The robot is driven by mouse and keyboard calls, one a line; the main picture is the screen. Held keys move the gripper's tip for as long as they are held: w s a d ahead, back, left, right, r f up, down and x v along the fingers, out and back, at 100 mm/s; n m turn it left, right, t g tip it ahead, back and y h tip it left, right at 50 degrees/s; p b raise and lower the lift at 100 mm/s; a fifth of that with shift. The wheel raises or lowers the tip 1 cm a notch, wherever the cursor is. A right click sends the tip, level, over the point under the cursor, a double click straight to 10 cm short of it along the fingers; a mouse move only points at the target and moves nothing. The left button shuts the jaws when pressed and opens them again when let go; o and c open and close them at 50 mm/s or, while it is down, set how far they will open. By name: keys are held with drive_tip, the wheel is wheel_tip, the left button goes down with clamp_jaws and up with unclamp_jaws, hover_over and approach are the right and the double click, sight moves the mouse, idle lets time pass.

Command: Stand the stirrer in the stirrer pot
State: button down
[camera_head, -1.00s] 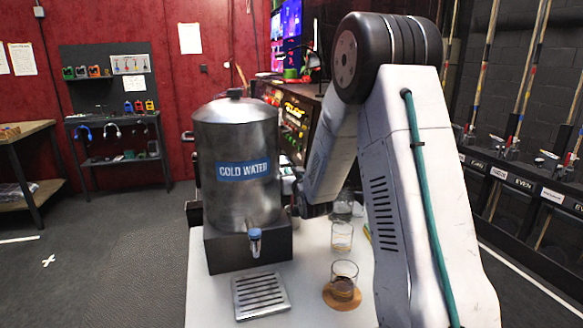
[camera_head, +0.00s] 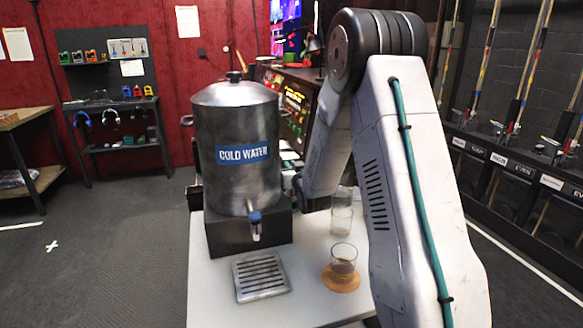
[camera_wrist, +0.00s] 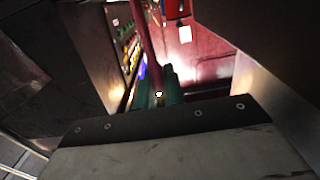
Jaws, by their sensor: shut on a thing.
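In the wrist view a thin red rod, which looks like the stirrer (camera_wrist: 146,45), runs from the top edge down to the green fingertips of my gripper (camera_wrist: 161,93). The gripper is shut on it. The rod's lower end is hard to make out in the dark. In the head view my gripper and the stirrer are hidden behind my arm. I cannot pick out the stirrer pot in either view.
A steel cold water tank (camera_head: 237,130) stands on the white table (camera_head: 215,290), with a slotted drip tray (camera_head: 260,275) before it. A glass (camera_head: 343,256) stands on an orange coaster (camera_head: 341,283). Another glass (camera_head: 341,219) stands behind, close to my arm. The table's front left is clear.

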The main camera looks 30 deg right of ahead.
drive_tip(key=c, duration=1.4)
unclamp_jaws()
drive_tip(key=shift+s, duration=0.1)
drive_tip(key=s+a+r+g+y, duration=0.1)
drive_tip(key=s+a+r+g, duration=0.1)
drive_tip(key=s+a+g, duration=0.3)
drive_tip(key=s+a+r+n+y, duration=0.1)
drive_tip(key=s+a+r, duration=0.2)
drive_tip(key=s, duration=0.5)
drive_tip(key=s+a+r+g+y, duration=0.1)
drive_tip(key=s+a+r+g, duration=0.1)
drive_tip(key=s+a+g, duration=0.3)
drive_tip(key=s+a+r+n+g+y, duration=0.1)
drive_tip(key=s+a+g, duration=0.2)
drive_tip(key=s, duration=1.1)
drive_tip(key=s+a+r+n+g+y, duration=0.1)
drive_tip(key=s+a+g, duration=0.2)
drive_tip(key=s, duration=1.1)
drive_tip(key=a, duration=0.3)
